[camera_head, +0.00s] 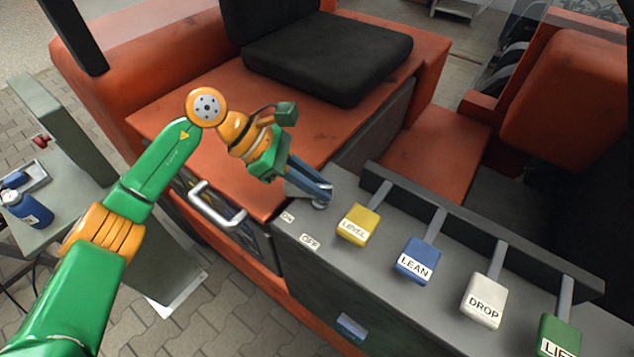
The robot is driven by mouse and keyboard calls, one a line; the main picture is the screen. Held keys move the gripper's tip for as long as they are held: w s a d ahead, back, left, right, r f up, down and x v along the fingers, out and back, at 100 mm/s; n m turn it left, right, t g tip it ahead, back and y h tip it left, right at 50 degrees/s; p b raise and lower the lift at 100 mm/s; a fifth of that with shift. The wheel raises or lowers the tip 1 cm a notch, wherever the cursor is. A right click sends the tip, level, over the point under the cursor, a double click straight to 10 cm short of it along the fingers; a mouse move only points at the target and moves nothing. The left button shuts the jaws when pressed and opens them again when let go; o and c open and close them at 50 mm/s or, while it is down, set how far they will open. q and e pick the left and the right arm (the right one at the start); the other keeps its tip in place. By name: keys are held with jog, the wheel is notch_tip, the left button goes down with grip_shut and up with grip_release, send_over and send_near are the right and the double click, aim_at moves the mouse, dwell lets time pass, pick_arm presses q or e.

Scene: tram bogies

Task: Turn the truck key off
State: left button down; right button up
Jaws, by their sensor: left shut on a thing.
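My left gripper (318,197) reaches in from the left over the corner of the grey control panel (350,290). Its fingers point down to the right, and its tips are closed on a small metallic thing at the panel's corner, at the place of the truck key (320,205). The fingers hide most of the key, so its turn angle cannot be read. A small "ON" label (288,217) and an "OFF" label (310,242) lie on the panel just below the fingertips. My right gripper does not show.
Levers marked LEVEL (358,225), LEAN (417,260), DROP (484,300) and LIFT (558,335) stand right of the key. A black seat (325,55) is behind. A side table (50,205) holds a blue bottle (27,208).

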pick_arm(q)
jog(key=shift+s+f+n+t+b, duration=0.1)
jog(key=shift+f+n+t+b, duration=0.15)
jog(key=shift+n+t+b, duration=0.8)
jog(key=n+t+y+b, duration=0.1)
jog(key=n+t+b, duration=0.1)
jog(key=n+b, duration=0.1)
jog(key=n+t+y+b, duration=0.1)
jog(key=n+t+b, duration=0.1)
jog(key=n+b, duration=0.2)
jog(key=shift+s+d+t+b, duration=0.15)
jog(key=shift+s+t+b, duration=0.05)
jog(key=shift+t+b, duration=0.2)
jog(key=shift+r+n+t+y+b, duration=0.25)
jog(key=shift+n+t+y+b, duration=0.3)
jog(key=shift+n+y+b, duration=0.6)
jog(key=shift+n+h, duration=0.25)
jog(key=shift+n, duration=0.05)
jog(key=c, duration=0.9)
grip_release()
jog(key=b+v, duration=0.1)
jog(key=v, duration=0.6)
